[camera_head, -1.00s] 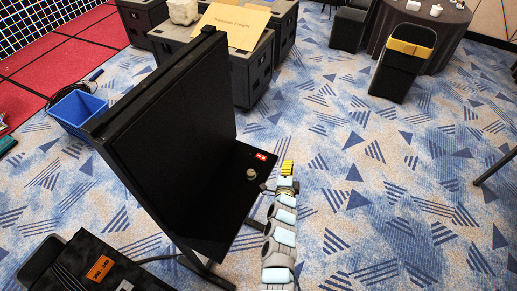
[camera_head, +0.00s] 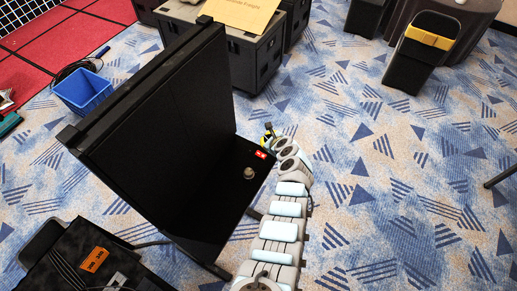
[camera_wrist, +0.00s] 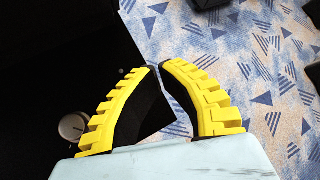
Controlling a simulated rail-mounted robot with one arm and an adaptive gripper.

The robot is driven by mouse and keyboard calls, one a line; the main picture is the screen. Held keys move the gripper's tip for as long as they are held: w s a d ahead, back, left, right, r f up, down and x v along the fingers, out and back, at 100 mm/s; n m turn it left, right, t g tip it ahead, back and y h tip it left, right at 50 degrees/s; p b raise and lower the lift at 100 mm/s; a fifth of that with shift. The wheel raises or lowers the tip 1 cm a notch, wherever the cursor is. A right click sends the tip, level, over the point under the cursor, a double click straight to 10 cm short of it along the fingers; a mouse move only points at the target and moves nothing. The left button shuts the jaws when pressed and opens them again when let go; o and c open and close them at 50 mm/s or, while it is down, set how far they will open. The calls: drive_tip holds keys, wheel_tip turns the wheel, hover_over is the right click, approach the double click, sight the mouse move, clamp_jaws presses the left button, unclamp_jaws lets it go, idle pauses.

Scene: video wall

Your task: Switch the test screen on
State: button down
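The test screen (camera_head: 160,130) is a large black panel, tilted, with a dark face. At its lower right, a black ledge carries a round metallic knob (camera_head: 249,173) and a small red label (camera_head: 261,155). My gripper (camera_head: 268,128) is at the ledge's far right end, beyond the label and apart from the knob. In the wrist view, my gripper's yellow ribbed fingers (camera_wrist: 156,67) have their tips nearly together, with nothing seen between them. The knob (camera_wrist: 73,126) shows left of the left finger, against black. The screen's face shows no lit picture.
A blue bin (camera_head: 83,93) stands on the carpet at left. Grey cases (camera_head: 262,65) with a yellow sign stand behind the screen. A black box (camera_head: 75,270) with an orange label is at lower left.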

sight(261, 153)
idle(0.4)
drive_tip(key=f+b, duration=0.2)
drive_tip(key=a+f+b, duration=0.1)
drive_tip(key=f+b, duration=0.2)
drive_tip(key=w+a+f+b, duration=0.1)
drive_tip(key=f+b, duration=0.2)
drive_tip(key=shift+w+a+f, duration=0.1)
drive_tip(key=shift+a+f, duration=0.1)
drive_tip(key=shift+a, duration=0.05)
drive_tip(key=shift+f, duration=0.15)
idle(1.4)
drive_tip(key=shift+f+b, duration=0.3)
drive_tip(key=shift+b, duration=0.15)
drive_tip(key=shift+w+a+f+b, duration=0.1)
drive_tip(key=shift+a+f+b, duration=0.1)
drive_tip(key=shift+f+b, duration=0.1)
idle(0.6)
drive_tip(key=shift+r, duration=0.1)
idle(0.3)
drive_tip(key=shift+d+r+p, duration=0.25)
drive_tip(key=shift+r+p, duration=0.45)
drive_tip(key=shift+p, duration=0.3)
